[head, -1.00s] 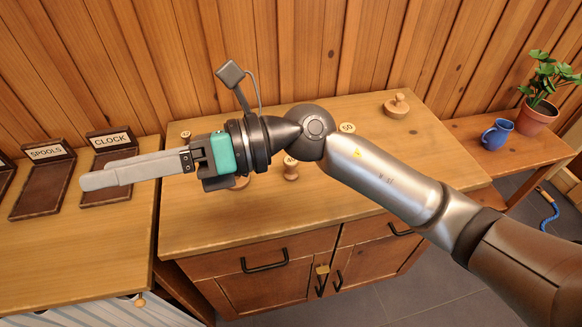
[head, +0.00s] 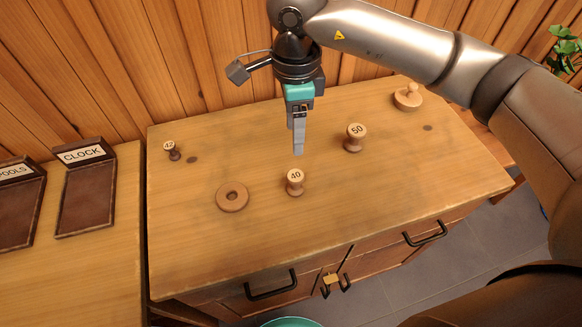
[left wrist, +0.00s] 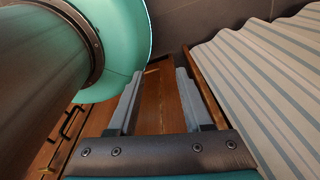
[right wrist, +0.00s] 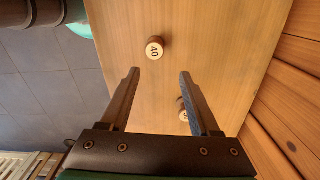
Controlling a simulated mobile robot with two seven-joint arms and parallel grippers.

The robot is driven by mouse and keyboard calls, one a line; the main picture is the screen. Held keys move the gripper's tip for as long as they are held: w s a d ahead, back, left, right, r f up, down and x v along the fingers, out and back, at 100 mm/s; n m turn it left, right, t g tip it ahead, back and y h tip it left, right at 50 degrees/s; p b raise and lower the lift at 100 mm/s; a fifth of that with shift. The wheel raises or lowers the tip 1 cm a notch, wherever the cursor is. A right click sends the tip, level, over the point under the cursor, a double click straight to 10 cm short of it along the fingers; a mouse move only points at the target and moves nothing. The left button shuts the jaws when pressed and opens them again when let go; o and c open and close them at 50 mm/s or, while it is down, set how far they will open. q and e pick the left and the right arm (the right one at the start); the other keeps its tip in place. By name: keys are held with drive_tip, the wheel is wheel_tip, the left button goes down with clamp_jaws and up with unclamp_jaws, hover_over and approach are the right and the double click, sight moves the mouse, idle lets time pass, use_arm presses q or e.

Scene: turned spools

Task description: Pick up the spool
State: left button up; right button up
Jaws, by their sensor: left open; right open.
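Three spools with numbered tops stand upright on the wooden cabinet top. Spool 40 (head: 295,183) is at the front middle, spool 50 (head: 355,138) behind it to the right, and a smaller spool (head: 173,152) with a hard-to-read number at the back left. My right gripper (head: 298,152) points down above the top, just behind spool 40 in the head view, open and empty. In the right wrist view spool 40 (right wrist: 155,48) shows beyond the open fingertips; another spool (right wrist: 182,113) is partly hidden by the right finger. My left gripper (left wrist: 158,78) is open and empty, low by furniture.
A knobbed round wooden piece (head: 408,98) stands at the back right. Trays labelled CLOCK (head: 86,195) and SPOOLS (head: 20,205) lie on the left counter. A plank wall (head: 190,60) rises behind.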

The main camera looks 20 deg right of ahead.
hover_over(295, 176)
wheel_tip(295, 176, down, 6)
drive_tip(key=shift+w+r, duration=0.15)
drive_tip(key=shift+r, duration=0.05)
wheel_tip(295, 176, down, 3)
drive_tip(key=shift+w+r+b, duration=0.1)
drive_tip(key=shift+r+b, duration=0.05)
drive_tip(key=shift+b, duration=0.2)
drive_tip(key=shift+f, duration=0.65)
drive_tip(key=f, duration=0.5)
drive_tip(key=shift+s, duration=0.25)
drive_tip(key=shift+r, duration=0.1)
drive_tip(key=shift+c, duration=1.3)
use_arm(q)
drive_tip(key=s, duration=0.1)
drive_tip(key=s+f, duration=0.1)
drive_tip(key=s, duration=0.1)
drive_tip(key=shift+f, duration=0.2)
use_arm(e)
clamp_jaws()
